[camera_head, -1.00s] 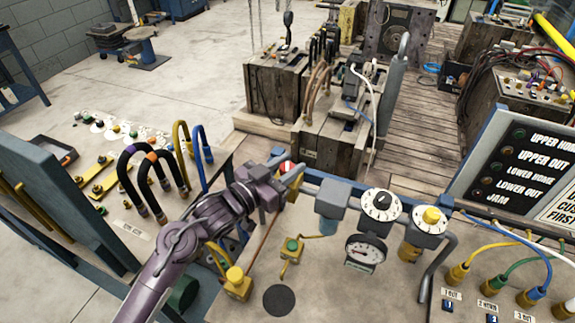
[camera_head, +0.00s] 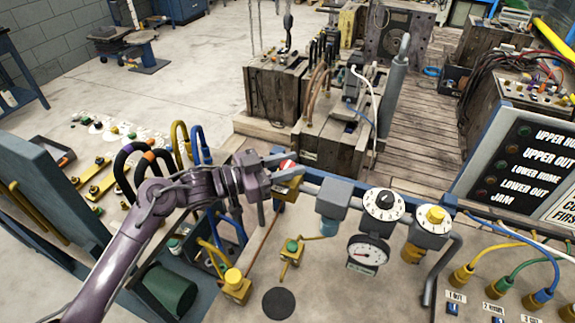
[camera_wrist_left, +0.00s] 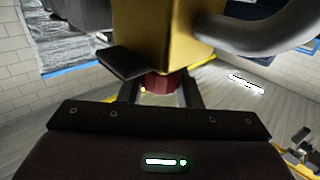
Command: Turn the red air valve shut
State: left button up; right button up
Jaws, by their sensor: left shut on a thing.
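The red air valve (camera_head: 287,165) shows as a small red and white patch between the fingers of my left gripper (camera_head: 285,168), at the left end of the blue rail. Its yellow body (camera_head: 287,190) is just below. In the left wrist view the dark red knob (camera_wrist_left: 160,83) sits between my two dark fingers, under a large yellow block (camera_wrist_left: 170,35). My left gripper is shut on the knob. The fingers hide most of the knob, so its exact angle is hard to tell. My right gripper is not in view.
Right of the valve on the rail are a grey unit (camera_head: 333,200), a black-and-white dial (camera_head: 384,203), a pressure gauge (camera_head: 368,252) and a yellow knob (camera_head: 435,215). Yellow fittings (camera_head: 235,285) stand below my arm. A lettered board (camera_head: 520,155) rises at the right.

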pick_arm(q)
jog(key=o, duration=0.9)
jog(key=shift+o, duration=0.2)
jog(key=b+v, duration=0.3)
jog(key=v, duration=0.4)
jog(key=shift+a, duration=0.35)
jog(key=shift+s, duration=0.15)
